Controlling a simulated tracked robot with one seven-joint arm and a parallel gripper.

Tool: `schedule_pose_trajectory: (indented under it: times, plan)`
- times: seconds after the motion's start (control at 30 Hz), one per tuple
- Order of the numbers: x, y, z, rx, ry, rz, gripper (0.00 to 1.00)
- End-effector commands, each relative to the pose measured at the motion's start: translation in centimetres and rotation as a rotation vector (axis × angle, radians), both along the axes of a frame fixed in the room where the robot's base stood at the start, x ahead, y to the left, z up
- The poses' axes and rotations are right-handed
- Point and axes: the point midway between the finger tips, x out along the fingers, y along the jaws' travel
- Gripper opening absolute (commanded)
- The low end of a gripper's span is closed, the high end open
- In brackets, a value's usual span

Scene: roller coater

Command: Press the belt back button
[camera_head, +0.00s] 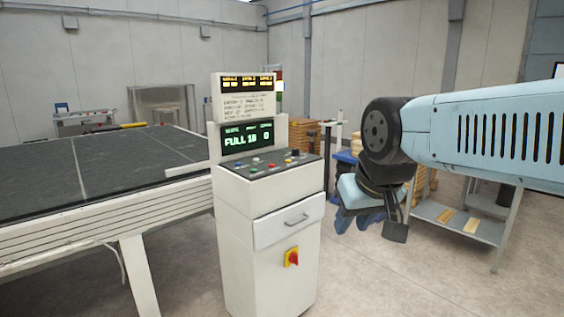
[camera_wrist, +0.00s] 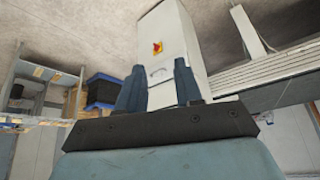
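The white control console (camera_head: 265,225) stands in the middle of the head view. Its dark sloped panel (camera_head: 268,165) carries several small coloured buttons, among them red, white, blue and yellow ones. Their labels are too small to read, so I cannot tell which is the belt back button. My gripper (camera_head: 362,220) hangs to the right of the console, pointing down, clear of the panel and touching nothing. In the wrist view my gripper (camera_wrist: 160,78) shows two blue fingers apart with nothing between them. The console front (camera_wrist: 180,35) appears upside down beyond them; its button panel is not clearly visible there.
Displays (camera_head: 247,137) rise behind the panel. A red-yellow rotary switch (camera_head: 292,257) and a drawer handle (camera_head: 297,219) are on the console front. A dark-topped conveyor table (camera_head: 90,170) lies left. A grey shelf table (camera_head: 455,222) stands right. Floor between is clear.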

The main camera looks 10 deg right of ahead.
Motion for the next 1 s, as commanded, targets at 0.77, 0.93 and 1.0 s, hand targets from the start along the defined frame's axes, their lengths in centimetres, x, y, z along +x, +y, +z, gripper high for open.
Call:
schedule_pose_trajectory:
  times: [0.77, 0.93, 1.0]
  plan:
    - [0.0, 0.0, 0.0, 0.0, 0.0, 0.0, 0.0]
    - [0.0, 0.0, 0.0, 0.0, 0.0, 0.0, 0.0]
    - [0.0, 0.0, 0.0, 0.0, 0.0, 0.0, 0.0]
